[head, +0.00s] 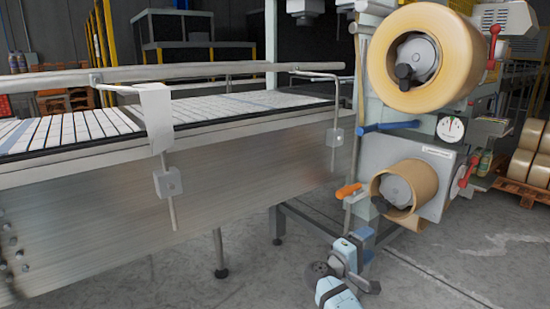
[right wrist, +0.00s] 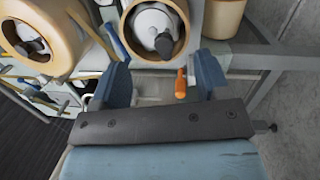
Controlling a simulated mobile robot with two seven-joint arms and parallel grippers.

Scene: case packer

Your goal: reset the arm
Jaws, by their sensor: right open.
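My right gripper (head: 353,245) is low in the head view, in front of the machine's legs and below the lower tape roll (head: 408,186). In the right wrist view its two blue fingers (right wrist: 160,76) stand wide apart with nothing held between them. An orange handle (head: 348,191) on the machine shows above the gripper in the head view. In the right wrist view that handle (right wrist: 181,84) appears between the fingers, beyond them; I cannot tell the exact gap. My left gripper is in neither view.
A conveyor (head: 90,182) with metal side walls runs along the left, with a guide rail (head: 180,72) above it. A large tape roll (head: 421,57) sits high on the machine. A pallet of rolls (head: 523,160) stands at the right. Concrete floor (head: 470,265) is clear at lower right.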

